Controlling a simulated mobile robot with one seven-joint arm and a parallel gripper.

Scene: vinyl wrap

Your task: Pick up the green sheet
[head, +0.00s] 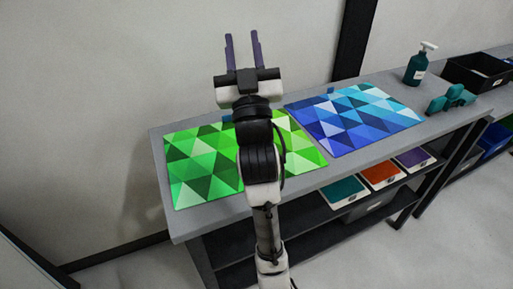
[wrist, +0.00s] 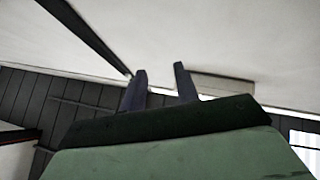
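The green sheet (head: 202,168), patterned with light and dark green triangles, lies flat on the left end of the grey table. My arm crosses in front of it and hides its middle part. My gripper (head: 243,42) is raised above and beyond the sheet, fingers pointing up, apart from it. The two fingers are spread with nothing between them. In the wrist view my gripper (wrist: 160,72) also shows its fingers apart and empty, against the wall and ceiling. The green sheet is not in the wrist view.
A blue patterned sheet (head: 354,119) lies right of the green one on the table (head: 200,218). Coloured pads (head: 380,174) lie on the shelf below. The wall is close behind.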

